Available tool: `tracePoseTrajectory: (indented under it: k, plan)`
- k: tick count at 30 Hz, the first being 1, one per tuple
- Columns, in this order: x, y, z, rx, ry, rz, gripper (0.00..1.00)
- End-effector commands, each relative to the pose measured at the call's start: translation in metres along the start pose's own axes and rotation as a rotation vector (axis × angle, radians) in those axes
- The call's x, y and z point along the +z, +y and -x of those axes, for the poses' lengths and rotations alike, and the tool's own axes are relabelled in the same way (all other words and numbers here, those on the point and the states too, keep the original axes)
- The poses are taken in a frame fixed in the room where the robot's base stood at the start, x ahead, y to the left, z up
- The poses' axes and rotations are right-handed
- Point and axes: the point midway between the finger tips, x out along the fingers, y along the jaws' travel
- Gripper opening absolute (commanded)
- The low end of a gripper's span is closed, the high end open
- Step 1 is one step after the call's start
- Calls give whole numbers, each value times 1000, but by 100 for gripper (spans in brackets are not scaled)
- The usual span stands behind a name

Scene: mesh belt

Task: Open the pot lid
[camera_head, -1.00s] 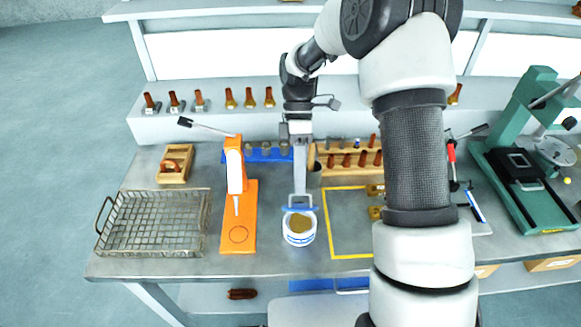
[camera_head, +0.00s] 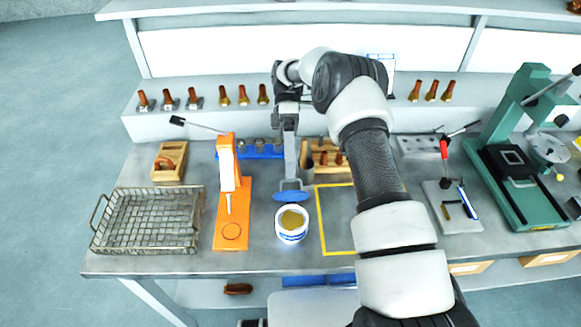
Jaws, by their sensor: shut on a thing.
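The small white pot (camera_head: 292,236) with a blue mark stands on the bench, its mouth uncovered and a yellow-brown filling showing inside. The blue lid (camera_head: 291,196) is at the back side of the pot, off its mouth. My gripper (camera_head: 290,181) reaches down from behind and is shut on the lid. The fingertips are too small to see clearly. I cannot tell whether the lid's front edge is clear of the pot's rim.
An orange press (camera_head: 230,200) stands close left of the pot, with a wire basket (camera_head: 146,246) farther left. A yellow-outlined area (camera_head: 338,215) lies to the right, partly behind my arm. A wooden rack (camera_head: 325,160) and blue holder (camera_head: 262,152) stand behind.

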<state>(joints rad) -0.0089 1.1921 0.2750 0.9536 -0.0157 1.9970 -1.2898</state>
Motion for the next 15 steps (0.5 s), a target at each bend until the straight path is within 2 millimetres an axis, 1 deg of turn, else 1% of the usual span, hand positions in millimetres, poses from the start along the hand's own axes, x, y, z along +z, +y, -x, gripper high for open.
tracePoseTrajectory:
  k: [7, 8, 10, 11, 15]
  plan:
    - [0, 0, 0, 1, -2, 0, 0]
    - [0, 0, 0, 1, -2, 0, 11]
    - [0, 0, 0, 1, -1, 0, 22]
    - [0, 0, 0, 1, -1, 0, 25]
    - [0, 0, 0, 1, -1, 0, 25]
